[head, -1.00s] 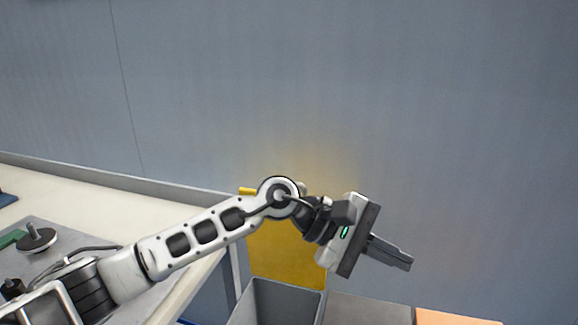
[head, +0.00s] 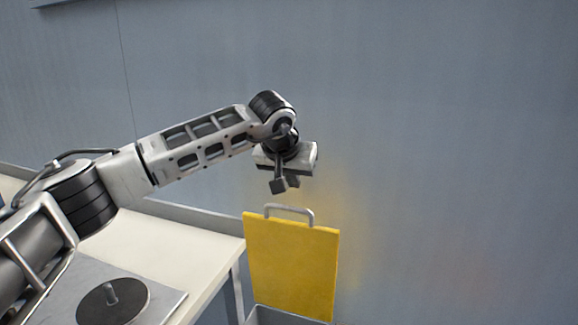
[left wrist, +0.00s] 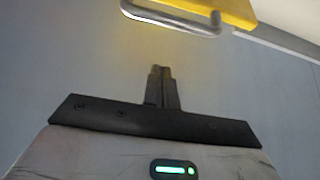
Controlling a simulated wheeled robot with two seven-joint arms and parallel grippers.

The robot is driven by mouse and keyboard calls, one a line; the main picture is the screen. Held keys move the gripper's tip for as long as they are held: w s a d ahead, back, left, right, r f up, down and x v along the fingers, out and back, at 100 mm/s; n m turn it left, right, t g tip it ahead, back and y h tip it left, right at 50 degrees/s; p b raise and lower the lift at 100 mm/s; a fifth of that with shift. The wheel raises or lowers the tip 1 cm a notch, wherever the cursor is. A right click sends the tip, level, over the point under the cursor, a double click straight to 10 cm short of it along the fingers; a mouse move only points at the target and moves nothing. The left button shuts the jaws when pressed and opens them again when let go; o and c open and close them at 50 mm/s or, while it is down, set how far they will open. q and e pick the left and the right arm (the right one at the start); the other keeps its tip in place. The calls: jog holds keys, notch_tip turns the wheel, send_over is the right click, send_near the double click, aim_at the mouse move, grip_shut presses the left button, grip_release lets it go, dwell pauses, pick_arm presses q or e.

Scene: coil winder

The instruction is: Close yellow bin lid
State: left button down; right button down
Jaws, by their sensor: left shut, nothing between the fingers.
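The yellow bin lid (head: 292,265) stands upright, open, at the back of a grey bin (head: 275,317) in the head view. A grey handle (head: 289,210) sits on its top edge. The bin shows only as a rim at the bottom of the picture. My left gripper (head: 290,184) is above the lid's handle, apart from it, shut and empty. In the left wrist view, the shut fingers (left wrist: 160,72) point toward the wall, and the handle (left wrist: 170,20) and part of the yellow lid (left wrist: 235,8) show at the top. My right gripper is not in view.
A pale workbench (head: 185,245) is to the left, with a grey plate carrying a dark round disc with a peg (head: 113,303). A blue-grey wall (head: 440,150) rises behind the lid. Space right of the lid is clear.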

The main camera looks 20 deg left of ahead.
pick_arm(q)
jog(key=shift+s+f+p, duration=0.3)
jog(key=shift+s+f, duration=0.95)
jog(key=shift+f, duration=0.3)
jog(key=shift+f, duration=0.1)
